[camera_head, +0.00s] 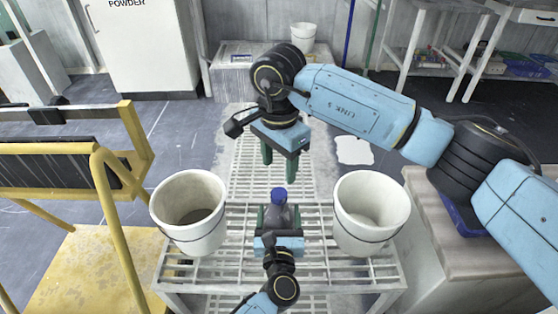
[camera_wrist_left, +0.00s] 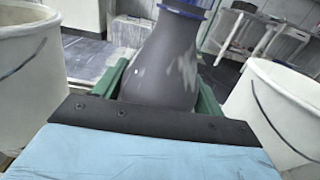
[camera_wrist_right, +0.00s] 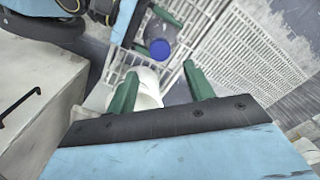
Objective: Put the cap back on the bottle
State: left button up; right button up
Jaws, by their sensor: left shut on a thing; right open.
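A grey bottle (camera_head: 283,212) stands upright over the slatted rack, with a blue cap (camera_head: 279,194) on its top. How tightly the cap sits cannot be told. My left gripper (camera_head: 278,216) is shut on the bottle, its green fingers on either side of the body. The left wrist view shows the bottle (camera_wrist_left: 165,65) close up, with blue at its neck and its top cut off. My right gripper (camera_head: 279,164) is open and empty, above and beyond the bottle. The right wrist view shows the blue cap (camera_wrist_right: 160,49) from above, beyond its spread fingers.
White buckets stand left (camera_head: 190,240) and right (camera_head: 372,236) of the bottle on the metal rack (camera_head: 290,278). A yellow railing (camera_head: 120,205) is at the left. A pale counter (camera_head: 445,245) lies under my right arm. Another bucket (camera_head: 302,38) stands at the back.

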aim_at(279, 193)
jog(key=shift+n, duration=0.3)
notch_tip(279, 193, down, 8)
jog(key=shift+f, duration=0.1)
dwell(0.6)
